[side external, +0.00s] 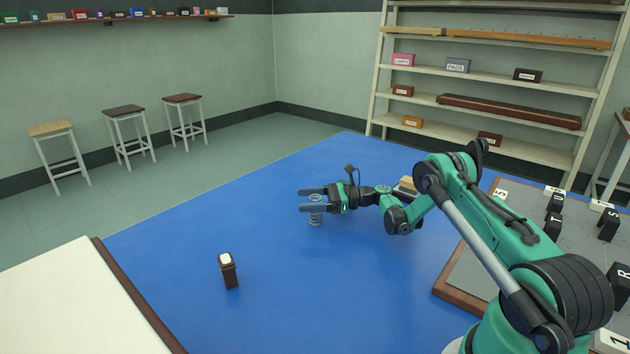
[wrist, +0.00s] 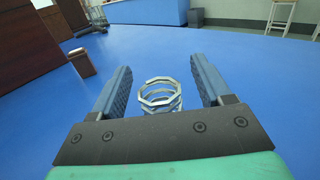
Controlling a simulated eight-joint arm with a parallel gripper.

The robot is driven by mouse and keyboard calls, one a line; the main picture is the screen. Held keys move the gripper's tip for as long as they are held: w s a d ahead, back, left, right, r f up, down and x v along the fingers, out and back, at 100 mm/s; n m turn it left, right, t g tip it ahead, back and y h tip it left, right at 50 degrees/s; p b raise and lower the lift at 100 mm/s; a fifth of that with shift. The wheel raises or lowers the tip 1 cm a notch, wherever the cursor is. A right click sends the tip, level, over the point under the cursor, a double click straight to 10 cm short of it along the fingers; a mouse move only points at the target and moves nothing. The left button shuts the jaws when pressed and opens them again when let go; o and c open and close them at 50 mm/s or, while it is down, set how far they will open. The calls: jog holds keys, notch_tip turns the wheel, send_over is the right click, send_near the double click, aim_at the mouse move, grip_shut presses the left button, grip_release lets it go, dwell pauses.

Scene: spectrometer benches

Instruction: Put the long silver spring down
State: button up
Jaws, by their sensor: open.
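The long silver spring (side external: 316,212) stands upright on the blue surface (side external: 280,290). In the wrist view the spring (wrist: 161,95) sits between the two fingers, with a gap on each side. My gripper (side external: 316,199) is open around the upper part of the spring, its fingers level. It also shows in the wrist view (wrist: 161,85), with both dark blue fingers apart. In the side view one finger partly covers the spring.
A small brown block with a white top (side external: 227,270) stands to the front left; it also shows in the wrist view (wrist: 81,63). A grey board with lettered black blocks (side external: 480,265) lies at right. Blue surface around the spring is clear.

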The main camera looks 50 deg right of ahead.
jog(key=v, duration=0.6)
jog(key=shift+s+d, duration=0.2)
jog(key=shift+r, duration=0.2)
jog(key=w+a+r+n+g+h, duration=0.1)
jog(key=a+r+n+g+h, duration=0.3)
jog(key=a, duration=0.3)
jog(key=w+a+r+n+g+h, duration=0.1)
jog(key=a+r+n+g, duration=0.1)
jog(key=a+r+n, duration=0.35)
jog(key=s+a+n+h, duration=0.3)
jog(key=s+n+h, duration=0.1)
jog(key=s+n, duration=0.3)
jog(key=s+a+n+h, duration=0.3)
jog(key=s+n, duration=0.4)
jog(key=n, duration=0.3)
jog(key=shift+s+a+h, duration=0.35)
jog(key=shift+a+h, duration=0.05)
jog(key=shift+a, duration=0.4)
jog(key=shift+n, duration=0.25)
